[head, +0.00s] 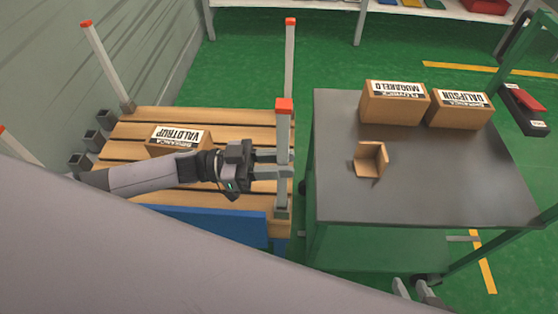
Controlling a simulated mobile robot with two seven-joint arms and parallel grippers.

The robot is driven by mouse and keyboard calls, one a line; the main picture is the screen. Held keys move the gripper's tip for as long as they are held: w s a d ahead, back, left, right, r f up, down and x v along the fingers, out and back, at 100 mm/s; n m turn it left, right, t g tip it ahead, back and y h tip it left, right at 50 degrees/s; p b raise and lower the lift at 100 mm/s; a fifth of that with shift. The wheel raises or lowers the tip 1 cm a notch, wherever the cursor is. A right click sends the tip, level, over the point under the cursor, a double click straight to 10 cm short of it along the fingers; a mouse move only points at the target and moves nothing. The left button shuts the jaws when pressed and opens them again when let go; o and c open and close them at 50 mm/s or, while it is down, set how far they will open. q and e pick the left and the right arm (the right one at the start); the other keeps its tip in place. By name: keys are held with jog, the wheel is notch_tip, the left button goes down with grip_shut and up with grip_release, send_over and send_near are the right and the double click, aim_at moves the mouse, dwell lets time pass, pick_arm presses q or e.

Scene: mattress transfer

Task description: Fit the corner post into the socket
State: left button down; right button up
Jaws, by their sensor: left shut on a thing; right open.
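The corner post (283,130) is pale grey with an orange-red cap and stands upright at the near right corner of the slatted wooden pallet (225,117). My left gripper (289,164) reaches in from the left and is shut on the post around its middle. The post's lower end is by a grey socket (281,210) at that pallet corner; I cannot tell whether it sits inside. My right gripper (416,287) is at the bottom edge, right of centre, open, partly cut off and apart from the post.
Other capped posts stand at the far left (107,65) and far right (290,60) corners. A labelled carton (178,140) lies on the pallet. The grey cart (440,185) at right holds two cartons (395,103) (460,110) and a small open cardboard piece (370,159).

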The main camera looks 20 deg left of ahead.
pick_arm(q)
jog(key=shift+f+b, duration=1.4)
jog(key=shift+f, duration=0.4)
jog(key=shift+r, duration=0.2)
notch_tip(320, 180, up, 3)
jog(key=p, duration=0.3)
jog(key=shift+p, duration=0.45)
dwell(1.3)
jog(key=shift+f+b, duration=1.2)
jog(key=shift+f, duration=0.4)
jog(key=c, duration=0.8)
grip_release()
